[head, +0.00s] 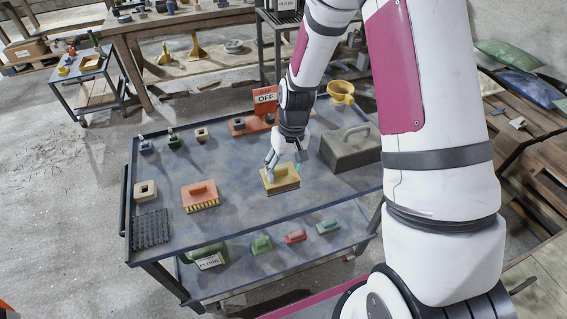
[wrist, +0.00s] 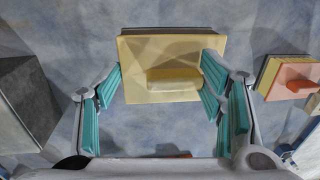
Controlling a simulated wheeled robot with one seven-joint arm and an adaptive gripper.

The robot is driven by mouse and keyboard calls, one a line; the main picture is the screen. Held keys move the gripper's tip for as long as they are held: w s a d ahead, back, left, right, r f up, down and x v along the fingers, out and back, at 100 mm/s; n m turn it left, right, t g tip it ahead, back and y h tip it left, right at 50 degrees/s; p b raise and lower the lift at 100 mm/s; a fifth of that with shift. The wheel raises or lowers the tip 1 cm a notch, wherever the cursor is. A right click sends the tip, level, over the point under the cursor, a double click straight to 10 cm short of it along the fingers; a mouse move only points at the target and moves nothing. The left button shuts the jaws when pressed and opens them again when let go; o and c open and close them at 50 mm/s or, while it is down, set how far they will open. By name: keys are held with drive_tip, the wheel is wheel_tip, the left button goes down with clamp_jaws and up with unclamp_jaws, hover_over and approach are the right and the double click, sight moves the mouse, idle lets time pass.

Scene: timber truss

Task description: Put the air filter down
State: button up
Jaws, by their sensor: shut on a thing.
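The air filter (head: 281,183) looks like a yellow rectangular block with a raised grip on top. It is at the middle of the blue-grey trolley top (head: 235,190), level or nearly so; I cannot tell whether its underside touches the surface. My gripper (head: 285,166) is above it, shut on its raised grip. In the wrist view the air filter (wrist: 140,55) shows between the teal finger pads of my gripper (wrist: 162,80). Its underside is hidden.
An orange block with yellow bristle-like edging (head: 200,195) lies to the left. A dark grey box (head: 350,150) stands close on the right. An orange "OFF" sign (head: 265,97) is behind.

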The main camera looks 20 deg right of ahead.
sight(284, 164)
drive_tip(key=shift+w+d+f+p, duration=0.1)
drive_tip(key=shift+w+d+f, duration=0.15)
drive_tip(key=shift+w+f, duration=0.5)
drive_tip(key=shift+w+d+f+p, duration=0.15)
drive_tip(key=shift+w+d+f, duration=0.15)
drive_tip(key=shift+w+f, duration=0.5)
drive_tip(key=shift+w+d+f+p, duration=0.1)
drive_tip(key=shift+w+d+f, duration=0.25)
drive_tip(key=shift+w, duration=0.7)
drive_tip(key=shift+a+f, duration=0.1)
drive_tip(key=shift+f, duration=0.1)
drive_tip(key=o, duration=1.7)
